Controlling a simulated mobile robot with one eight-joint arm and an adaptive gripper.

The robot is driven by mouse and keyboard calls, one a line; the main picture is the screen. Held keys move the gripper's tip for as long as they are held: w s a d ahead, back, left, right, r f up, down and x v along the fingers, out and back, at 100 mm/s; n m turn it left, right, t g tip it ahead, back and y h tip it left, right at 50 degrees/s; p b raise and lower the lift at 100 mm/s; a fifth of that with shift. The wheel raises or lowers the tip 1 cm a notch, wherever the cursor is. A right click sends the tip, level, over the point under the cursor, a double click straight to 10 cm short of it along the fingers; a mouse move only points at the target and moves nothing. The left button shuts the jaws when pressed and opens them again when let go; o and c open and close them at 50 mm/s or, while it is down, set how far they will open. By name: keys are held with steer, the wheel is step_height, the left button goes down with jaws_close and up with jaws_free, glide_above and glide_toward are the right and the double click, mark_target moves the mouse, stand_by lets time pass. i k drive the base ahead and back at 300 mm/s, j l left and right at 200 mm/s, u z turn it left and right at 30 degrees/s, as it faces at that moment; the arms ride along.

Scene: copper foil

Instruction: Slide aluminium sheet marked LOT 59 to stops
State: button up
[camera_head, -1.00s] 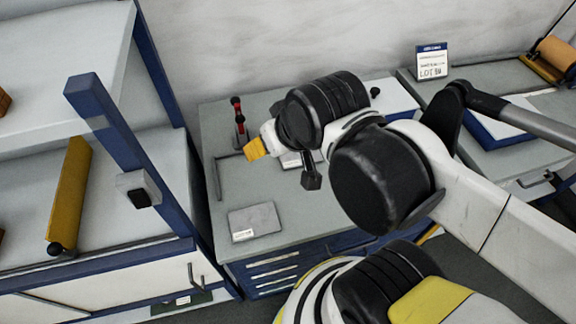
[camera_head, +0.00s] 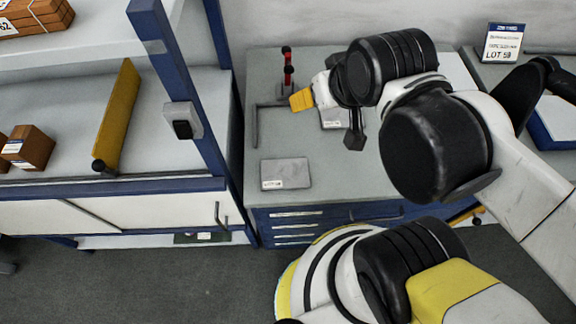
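A thin grey sheet (camera_head: 286,171) lies flat near the front of the grey bench top, with a small white label at its front left corner; the label is too small to read surely. A second grey sheet (camera_head: 334,121) with a label lies farther back, partly hidden by my arm. A dark stop rail (camera_head: 256,128) runs along the bench's left side and meets a back rail. My gripper (camera_head: 301,99), with yellow fingertips, is above the rear left of the bench, apart from the front sheet. Its finger gap is not clear.
A red-handled clamp (camera_head: 287,68) stands behind the rails. A card (camera_head: 502,44) reading LOT 5-something stands on the right bench. Bench top around the front sheet is clear.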

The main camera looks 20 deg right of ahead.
mark_target(286, 174)
steer(key=k+l+u, duration=0.4)
steer(key=l, duration=0.3)
steer(key=k+l+u, duration=0.35)
steer(key=k+l, duration=0.2)
